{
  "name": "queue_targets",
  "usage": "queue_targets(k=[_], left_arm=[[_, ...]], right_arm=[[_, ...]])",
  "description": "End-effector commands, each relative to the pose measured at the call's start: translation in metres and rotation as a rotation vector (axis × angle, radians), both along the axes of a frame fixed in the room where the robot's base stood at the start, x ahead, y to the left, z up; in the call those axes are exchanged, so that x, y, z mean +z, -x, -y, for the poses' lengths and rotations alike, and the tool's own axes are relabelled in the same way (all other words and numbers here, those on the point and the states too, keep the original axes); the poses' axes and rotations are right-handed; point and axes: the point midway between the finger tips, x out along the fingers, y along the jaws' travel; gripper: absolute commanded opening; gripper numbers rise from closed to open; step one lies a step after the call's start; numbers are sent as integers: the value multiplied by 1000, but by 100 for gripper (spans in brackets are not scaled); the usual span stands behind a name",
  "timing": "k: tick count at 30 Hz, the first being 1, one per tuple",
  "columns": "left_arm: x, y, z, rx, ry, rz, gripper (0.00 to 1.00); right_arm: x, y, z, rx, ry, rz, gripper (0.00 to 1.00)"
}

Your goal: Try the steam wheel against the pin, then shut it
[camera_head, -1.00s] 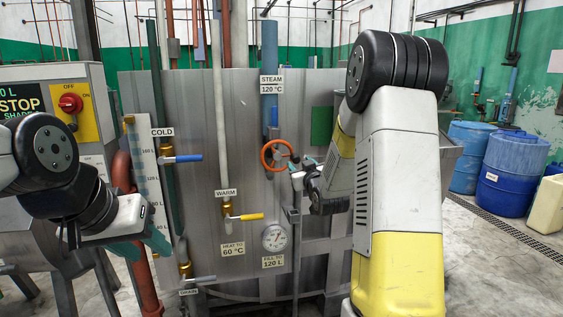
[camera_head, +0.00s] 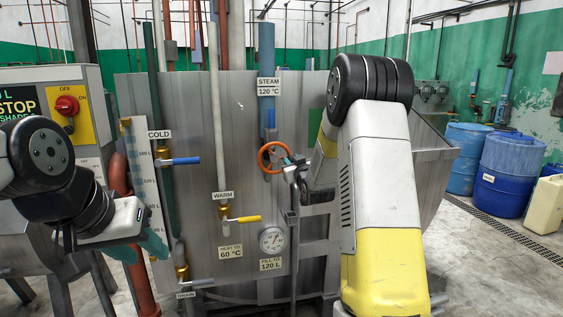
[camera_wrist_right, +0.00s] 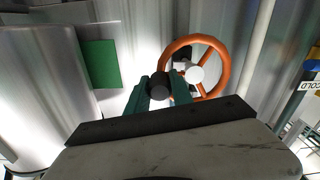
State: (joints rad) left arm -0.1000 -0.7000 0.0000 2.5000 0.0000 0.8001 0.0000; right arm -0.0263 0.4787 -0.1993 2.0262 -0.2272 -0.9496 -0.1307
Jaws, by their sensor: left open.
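The orange steam wheel (camera_head: 261,160) is on the blue pipe under the STEAM 120 °C label, on the front of the steel tank. My right gripper (camera_head: 291,163) is at the wheel's right edge. In the right wrist view the wheel (camera_wrist_right: 225,70) shows its pale hub, and the teal fingers of my right gripper (camera_wrist_right: 160,92) stand on both sides of a dark round knob (camera_wrist_right: 160,84) beside the rim, seemingly closed on it. I cannot make out the pin. My left gripper (camera_head: 150,246) is open and empty, low at the left, in front of the tank's level gauge.
Left of the wheel are the blue COLD lever (camera_head: 185,161), the yellow WARM lever (camera_head: 245,219) and the DRAIN valve (camera_head: 190,283). A round dial (camera_head: 271,240) is below. A control box with a red switch (camera_head: 67,105) stands at the left. Blue drums (camera_head: 513,168) stand far right.

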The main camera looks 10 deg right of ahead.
Motion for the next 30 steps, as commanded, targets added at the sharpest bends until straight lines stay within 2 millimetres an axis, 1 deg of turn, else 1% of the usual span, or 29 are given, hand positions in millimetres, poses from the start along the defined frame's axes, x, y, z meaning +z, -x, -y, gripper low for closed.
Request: queue_targets(k=[4, 10, 18, 19, 21, 22, 30], left_arm=[[0, 0, 0, 0, 0, 0, 41], [0, 0, 0, 0, 0, 0, 41], [0, 0, 0, 0, 0, 0, 41], [0, 0, 0, 0, 0, 0, 41], [0, 0, 0, 0, 0, 0, 41], [0, 0, 0, 0, 0, 0, 41], [0, 0, 0, 0, 0, 0, 41]], right_arm=[[0, 0, 0, 1, 6, 0, 0], [6, 0, -1, 1, 107, 3, 0], [7, 0, -1, 1, 114, 5, 0], [7, 0, -1, 1, 114, 5, 33], [7, 0, -1, 1, 114, 5, 47], [7, 0, -1, 1, 114, 5, 49], [6, 0, -1, 0, 114, 5, 49]])
